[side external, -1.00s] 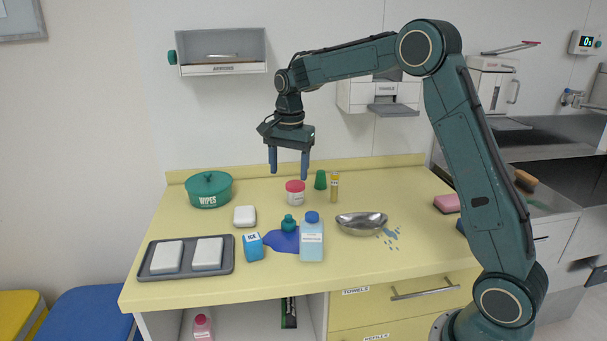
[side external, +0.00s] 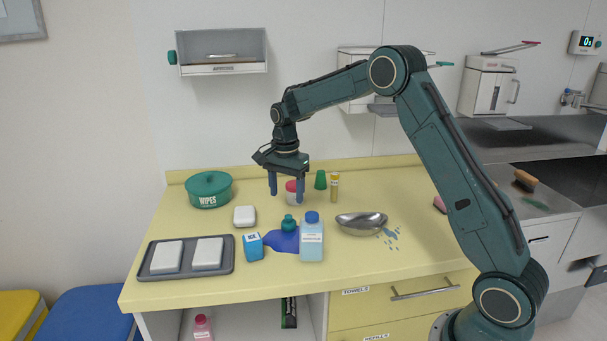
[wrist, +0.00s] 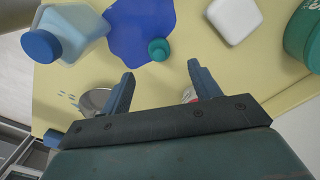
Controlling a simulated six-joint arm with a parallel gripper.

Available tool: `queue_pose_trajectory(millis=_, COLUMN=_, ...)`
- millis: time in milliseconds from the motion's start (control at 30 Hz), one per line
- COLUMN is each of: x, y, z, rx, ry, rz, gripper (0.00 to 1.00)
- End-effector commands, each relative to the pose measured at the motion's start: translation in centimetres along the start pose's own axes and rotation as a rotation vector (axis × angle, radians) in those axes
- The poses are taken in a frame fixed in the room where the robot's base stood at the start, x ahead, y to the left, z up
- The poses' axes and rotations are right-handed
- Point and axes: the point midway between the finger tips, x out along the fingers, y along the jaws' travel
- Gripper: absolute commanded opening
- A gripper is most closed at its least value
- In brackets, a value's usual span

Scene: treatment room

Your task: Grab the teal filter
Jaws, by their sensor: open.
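The teal filter (side external: 289,223) is a small round-topped piece on a flat dark blue patch (side external: 276,243) on the yellow counter. It also shows in the wrist view (wrist: 159,49), on the blue patch, ahead of and roughly between my fingertips. My gripper (side external: 286,196) points down, open and empty, apart from the filter. In the side view its fingers overlap the white jar with the red lid (side external: 292,187), partly hiding it. My gripper's two fingers also show apart in the wrist view (wrist: 160,72).
A blue-capped bottle (side external: 312,238) and a blue ICE box (side external: 253,246) stand close to the filter. A metal bowl (side external: 361,222) is at right, with blue drops beside it. A grey tray (side external: 188,276), white block (side external: 244,216) and WIPES tub (side external: 209,190) are at left.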

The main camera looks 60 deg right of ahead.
Motion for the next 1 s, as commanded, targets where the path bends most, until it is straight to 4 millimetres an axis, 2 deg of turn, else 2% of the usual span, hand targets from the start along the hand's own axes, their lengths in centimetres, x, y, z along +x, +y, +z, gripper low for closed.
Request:
queue_pose_trajectory(millis=200, x=2.9, y=0.1, z=0.0, rx=0.0, ry=-0.001, rz=0.002, gripper=0.62)
queue_pose_trajectory(millis=667, x=4.3, y=0.1, z=0.0, rx=0.0, ry=-0.001, rz=0.001, gripper=0.62)
queue_pose_trajectory(millis=1000, x=7.8, y=0.3, z=-0.2, rx=0.0, ry=-0.001, rz=0.002, gripper=0.62)
